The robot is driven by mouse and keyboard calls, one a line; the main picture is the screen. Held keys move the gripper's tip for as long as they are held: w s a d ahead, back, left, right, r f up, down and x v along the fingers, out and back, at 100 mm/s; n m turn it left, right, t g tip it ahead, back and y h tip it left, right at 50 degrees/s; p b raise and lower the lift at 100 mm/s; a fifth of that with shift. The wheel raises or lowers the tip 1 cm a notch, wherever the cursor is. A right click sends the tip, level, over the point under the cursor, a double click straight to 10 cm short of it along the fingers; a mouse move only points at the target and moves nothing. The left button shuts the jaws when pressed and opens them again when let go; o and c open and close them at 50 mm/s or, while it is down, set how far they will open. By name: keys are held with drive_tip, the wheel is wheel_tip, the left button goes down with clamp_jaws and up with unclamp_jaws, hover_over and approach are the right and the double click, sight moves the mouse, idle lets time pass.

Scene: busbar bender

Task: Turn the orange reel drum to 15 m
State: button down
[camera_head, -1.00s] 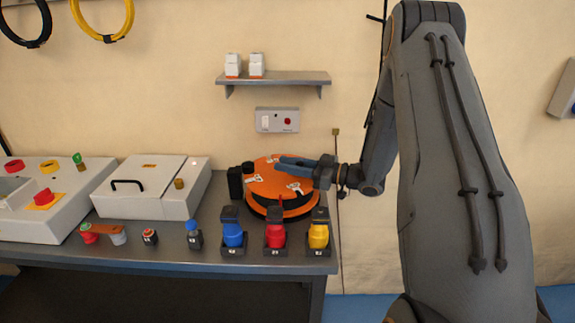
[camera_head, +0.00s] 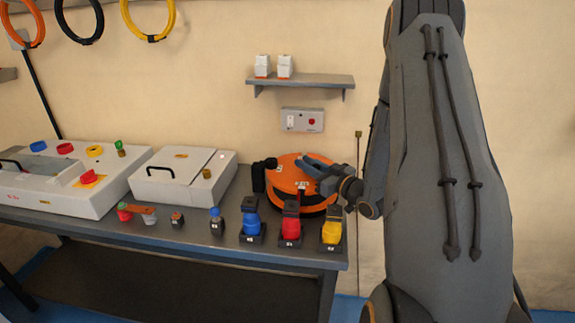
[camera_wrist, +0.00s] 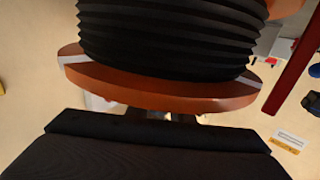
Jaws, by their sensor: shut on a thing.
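The orange reel drum (camera_head: 287,181) lies flat at the right end of the bench, with black winding below its orange top and small white labels on it. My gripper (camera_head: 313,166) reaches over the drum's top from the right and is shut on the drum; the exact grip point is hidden. In the wrist view, the drum's orange flange (camera_wrist: 150,92) and black ribbed winding fill the upper middle, with my gripper (camera_wrist: 155,116) at the flange's edge. The label writing is too small to read.
A white lidded box (camera_head: 180,180) and control console (camera_head: 75,190) stand further left. A shelf (camera_head: 305,82) hangs above.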

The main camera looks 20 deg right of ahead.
drive_tip(key=shift+h, duration=0.3)
drive_tip(key=c, duration=1.6)
unclamp_jaws()
drive_tip(key=shift+d, duration=0.15)
drive_tip(key=shift+o, duration=0.2)
drive_tip(key=shift+r, duration=0.2)
wheel_tip(320, 180, up, 10)
drive_tip(key=b, duration=0.2)
drive_tip(key=shift+f, duration=0.15)
